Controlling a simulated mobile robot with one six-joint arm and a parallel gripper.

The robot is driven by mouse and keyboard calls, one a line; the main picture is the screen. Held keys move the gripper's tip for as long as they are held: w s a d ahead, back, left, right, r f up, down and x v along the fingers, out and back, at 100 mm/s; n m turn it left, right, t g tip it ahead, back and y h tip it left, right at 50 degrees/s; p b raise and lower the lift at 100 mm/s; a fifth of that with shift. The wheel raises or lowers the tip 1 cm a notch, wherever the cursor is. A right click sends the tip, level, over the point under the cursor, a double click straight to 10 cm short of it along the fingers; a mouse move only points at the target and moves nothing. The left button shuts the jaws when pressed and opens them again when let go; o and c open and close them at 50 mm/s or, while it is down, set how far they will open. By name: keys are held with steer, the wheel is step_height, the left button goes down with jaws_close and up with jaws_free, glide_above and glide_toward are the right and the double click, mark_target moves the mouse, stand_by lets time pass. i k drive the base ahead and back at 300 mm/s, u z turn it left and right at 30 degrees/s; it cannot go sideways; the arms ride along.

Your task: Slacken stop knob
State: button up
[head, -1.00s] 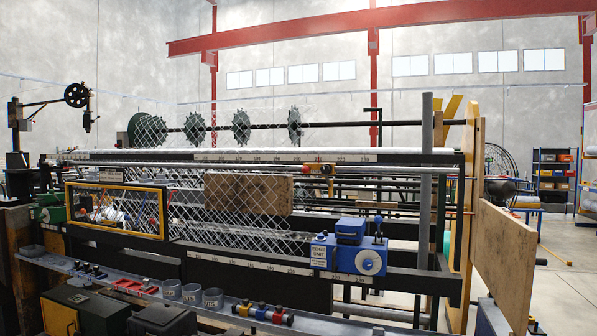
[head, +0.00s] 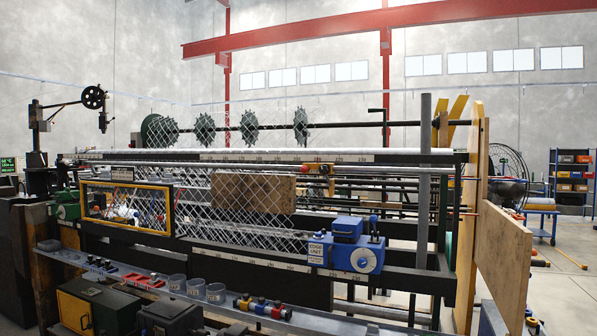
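A long chain-link weaving machine fills the middle of the head view. A small orange-yellow block with a red part (head: 318,170) sits on its upper front rail, right of the wooden block; it may be the stop, but its knob is too small to make out surely. My gripper is not in view, so nothing is seen touching these parts.
Wire mesh (head: 240,205) hangs across the machine front, with a wooden block (head: 253,193) behind it. A yellow-framed guard (head: 125,208) is at left. A front shelf holds grey cups (head: 196,288) and coloured parts (head: 262,307).

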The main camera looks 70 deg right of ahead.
mark_target(323, 169)
steer(key=z, duration=0.7)
steer(key=k, duration=0.1)
steer(key=u, duration=2)
steer(key=k, duration=2.1)
steer(key=z, duration=0.9)
